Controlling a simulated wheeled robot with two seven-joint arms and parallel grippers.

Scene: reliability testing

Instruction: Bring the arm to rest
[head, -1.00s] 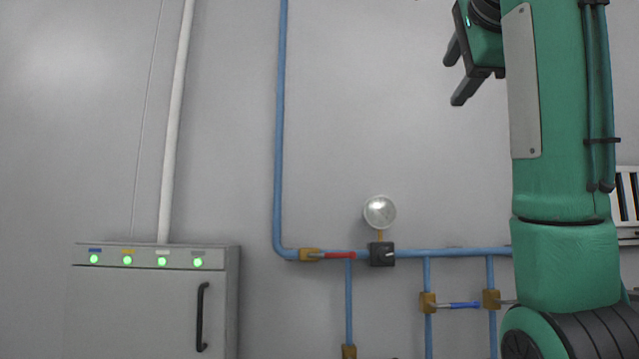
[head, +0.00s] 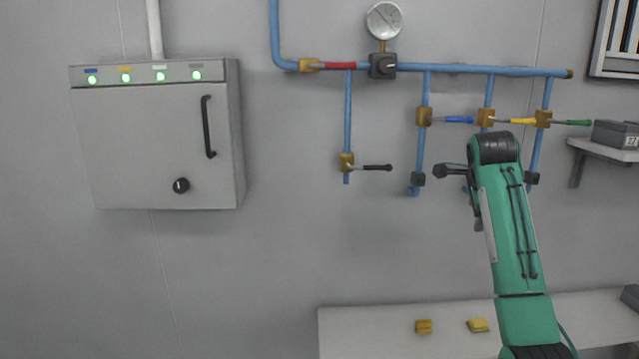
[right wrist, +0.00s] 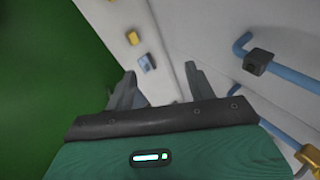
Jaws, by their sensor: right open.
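My right arm rises from the lower right of the head view and bends at its top in front of the pipes. My right gripper (head: 456,180) is at the arm's upper end, partly hidden behind the arm. In the right wrist view its two fingers (right wrist: 160,85) stand apart with nothing between them, so it is open and empty. My left arm and gripper are in no view.
Blue pipes (head: 480,70) with colored valve handles and a gauge (head: 384,20) run along the wall close behind the arm. A grey cabinet (head: 140,140) hangs at left. A pale table (head: 370,335) below bears two small yellowish blocks (head: 424,326) (head: 478,325). A shelf (head: 610,150) is at right.

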